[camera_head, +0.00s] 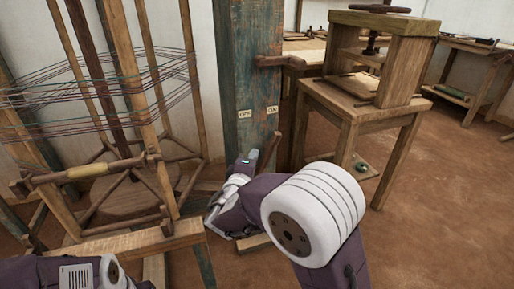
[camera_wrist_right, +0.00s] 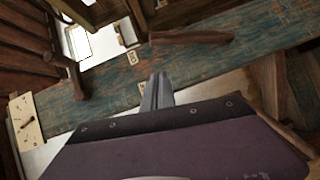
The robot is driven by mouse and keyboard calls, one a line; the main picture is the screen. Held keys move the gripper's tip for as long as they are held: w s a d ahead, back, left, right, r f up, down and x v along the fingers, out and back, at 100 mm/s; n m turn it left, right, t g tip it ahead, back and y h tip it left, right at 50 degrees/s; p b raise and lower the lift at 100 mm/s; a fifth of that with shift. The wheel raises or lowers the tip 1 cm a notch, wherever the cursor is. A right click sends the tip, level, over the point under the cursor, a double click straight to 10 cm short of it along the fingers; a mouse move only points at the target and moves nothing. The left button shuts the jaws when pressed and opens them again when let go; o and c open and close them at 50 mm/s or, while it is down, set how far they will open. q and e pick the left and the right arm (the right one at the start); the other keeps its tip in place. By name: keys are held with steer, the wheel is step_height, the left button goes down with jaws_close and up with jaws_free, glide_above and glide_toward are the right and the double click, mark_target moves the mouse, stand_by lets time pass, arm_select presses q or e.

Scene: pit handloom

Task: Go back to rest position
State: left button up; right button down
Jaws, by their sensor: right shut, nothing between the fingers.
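My right gripper (camera_head: 246,158) is in front of the lower part of a blue-green wooden post (camera_head: 247,75). In the right wrist view its fingers (camera_wrist_right: 157,92) are together with nothing between them. The worn post also crosses the right wrist view (camera_wrist_right: 110,85), beyond the fingertips. A wooden peg (camera_head: 280,61) sticks out from the post, above and apart from my right gripper in the head view. My left arm shows only in part at the bottom left of the head view, and its gripper is out of the picture.
A wooden frame wound with coloured threads (camera_head: 100,90) stands at the left, close to a wooden beam (camera_head: 140,240). A press (camera_head: 405,65) stands on a wooden stool (camera_head: 350,105) at the right. Brown floor (camera_head: 450,200) is open at the far right.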

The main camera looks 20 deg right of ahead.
steer(key=shift+s+a, duration=0.15)
steer(key=shift+s, duration=0.1)
